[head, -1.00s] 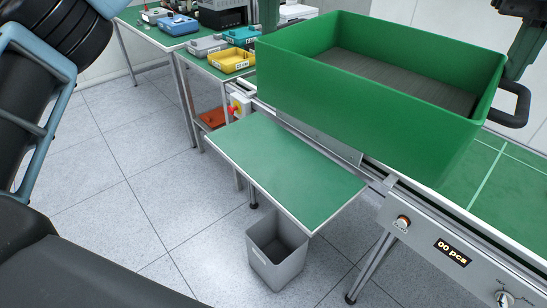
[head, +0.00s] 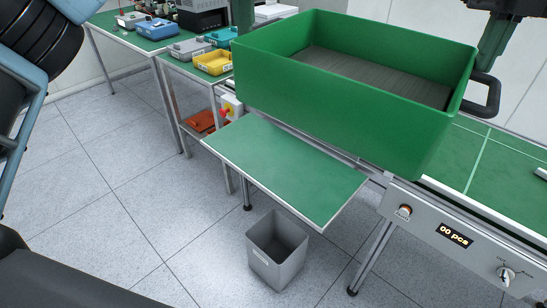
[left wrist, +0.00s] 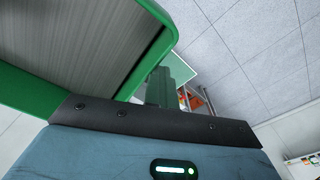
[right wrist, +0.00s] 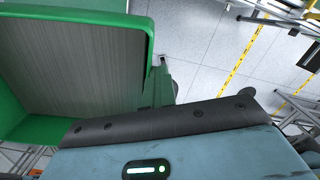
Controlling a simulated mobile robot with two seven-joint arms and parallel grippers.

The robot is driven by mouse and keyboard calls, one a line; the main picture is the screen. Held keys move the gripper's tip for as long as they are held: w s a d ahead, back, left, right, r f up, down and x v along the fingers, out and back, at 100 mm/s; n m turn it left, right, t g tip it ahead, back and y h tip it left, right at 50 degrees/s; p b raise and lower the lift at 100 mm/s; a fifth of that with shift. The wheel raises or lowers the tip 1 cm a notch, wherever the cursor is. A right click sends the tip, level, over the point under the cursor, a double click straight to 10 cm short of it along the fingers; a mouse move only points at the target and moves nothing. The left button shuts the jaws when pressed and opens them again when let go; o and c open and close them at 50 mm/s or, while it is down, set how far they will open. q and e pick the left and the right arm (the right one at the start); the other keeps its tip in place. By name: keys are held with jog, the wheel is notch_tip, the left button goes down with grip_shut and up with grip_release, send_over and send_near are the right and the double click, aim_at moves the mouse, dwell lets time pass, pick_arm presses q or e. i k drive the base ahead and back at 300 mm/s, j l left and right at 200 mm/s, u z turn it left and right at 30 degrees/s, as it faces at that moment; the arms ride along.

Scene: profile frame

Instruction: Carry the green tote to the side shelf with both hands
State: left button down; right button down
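The green tote (head: 345,105) is an open box with a grey ribbed floor, seen empty in the head view. It is over the bench beside the green-topped side shelf (head: 285,165), which is bare. A black handle (head: 486,95) shows on the tote's right end. My left gripper (head: 243,14) is at the tote's far-left end, mostly hidden. My right gripper (head: 495,40) is at the handled end. Both wrist views show a green finger beside the tote wall, in the left wrist view (left wrist: 163,88) and right wrist view (right wrist: 160,82). Both grippers appear shut on the tote; the fingertips are hidden.
A grey bin (head: 277,255) stands on the floor below the shelf's front edge. A bench control panel (head: 455,236) has a display and knobs. Yellow (head: 212,62) and blue (head: 220,37) boxes sit on a table behind. A red-yellow button (head: 228,110) is by the shelf.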

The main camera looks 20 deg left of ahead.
aim_at(278, 155)
jog(key=k+j, duration=0.1)
jog(key=j, duration=0.35)
jog(key=k+j+z, duration=0.1)
jog(key=j, duration=0.3)
jog(key=k+j+z, duration=0.1)
jog(key=j, duration=0.35)
